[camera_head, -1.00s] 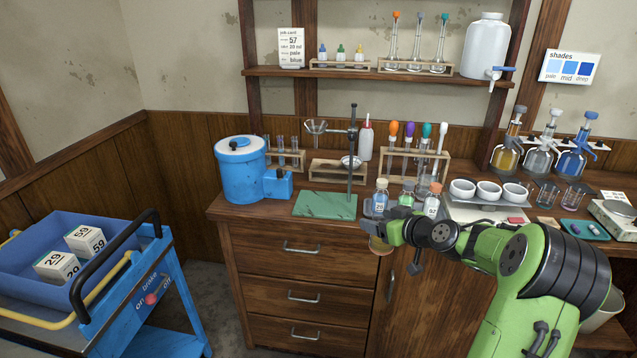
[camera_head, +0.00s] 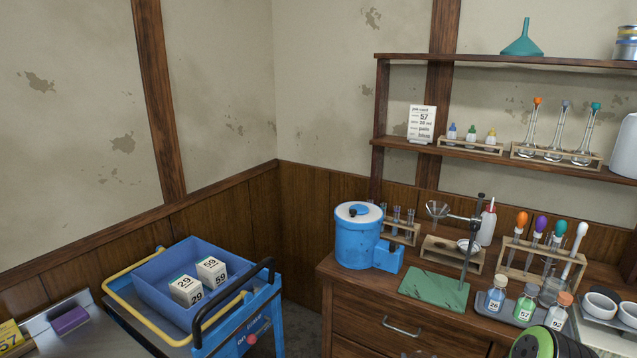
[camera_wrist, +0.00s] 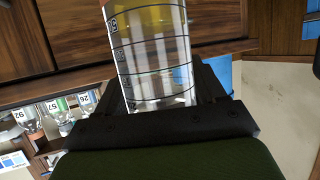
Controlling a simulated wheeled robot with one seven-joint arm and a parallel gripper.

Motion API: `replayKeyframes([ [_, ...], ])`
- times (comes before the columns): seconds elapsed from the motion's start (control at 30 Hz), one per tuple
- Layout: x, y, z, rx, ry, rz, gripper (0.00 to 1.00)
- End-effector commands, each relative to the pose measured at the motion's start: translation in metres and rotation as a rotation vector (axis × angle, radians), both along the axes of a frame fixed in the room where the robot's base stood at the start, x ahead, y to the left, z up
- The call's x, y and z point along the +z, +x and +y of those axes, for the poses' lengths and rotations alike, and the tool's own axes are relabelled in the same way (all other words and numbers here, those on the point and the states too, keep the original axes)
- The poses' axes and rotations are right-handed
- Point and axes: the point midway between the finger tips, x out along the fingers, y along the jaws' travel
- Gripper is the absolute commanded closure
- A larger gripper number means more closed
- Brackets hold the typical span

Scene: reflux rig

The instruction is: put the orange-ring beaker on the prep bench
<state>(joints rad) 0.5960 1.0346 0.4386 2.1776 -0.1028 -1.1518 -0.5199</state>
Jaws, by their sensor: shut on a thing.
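A clear beaker (camera_wrist: 152,62) with black graduation lines fills the middle of the wrist view. Its far end shows a yellow-amber band (camera_wrist: 150,18); the rim is cut off by the frame's top. My gripper (camera_wrist: 160,90) is shut on the beaker, with dark fingers on both sides of it. In the head view the gripper and beaker are out of frame; only a bit of my green arm shows at the bottom right. A wooden bench (camera_head: 345,290) with drawers stands at the right. I cannot tell whether it is the prep bench.
On the bench are a blue tank (camera_head: 357,240), a green mat (camera_head: 434,291), a stand (camera_head: 472,245), a dropper rack (camera_head: 540,262) and numbered bottles (camera_head: 526,305). A blue cart (camera_head: 262,318) with a bin (camera_head: 165,270) of boxes stands left. Another surface (camera_head: 60,320) is at far left.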

Motion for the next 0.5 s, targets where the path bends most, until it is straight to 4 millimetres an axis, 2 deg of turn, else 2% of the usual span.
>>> replayKeyframes([
  [0.03,0.0,-0.004,0.012,0.01,0.002,0.004,0.66],
  [0.2,-0.004,-0.016,0.037,0.033,0.0,0.0,0.66],
  [0.5,-0.006,-0.024,0.055,0.062,-0.004,0.0,0.66],
])
